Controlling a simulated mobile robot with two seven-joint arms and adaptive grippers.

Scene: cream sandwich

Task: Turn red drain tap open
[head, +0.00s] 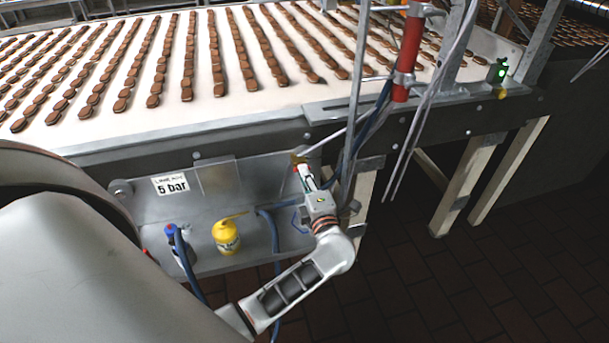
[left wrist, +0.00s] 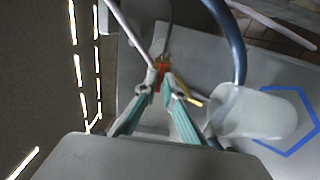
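The red drain tap (left wrist: 162,73) shows as a small red handle below a brass fitting (left wrist: 162,60) in the left wrist view. In the head view its red part (head: 296,168) is a speck at the tip of my left gripper (head: 302,172), just below the conveyor's edge. In the left wrist view the teal-padded fingers of my left gripper (left wrist: 163,86) converge, with the red handle between their tips. They look closed on it; the exact contact is small and partly hidden. My right gripper is in neither view.
A metal panel (head: 218,182) with a "5 bar" label (head: 171,185) lies behind my left arm. A yellow canister (head: 227,237) and blue hoses (head: 180,245) are close by. Above is the conveyor (head: 330,98) with biscuit rows; a red pipe (head: 408,55) stands right.

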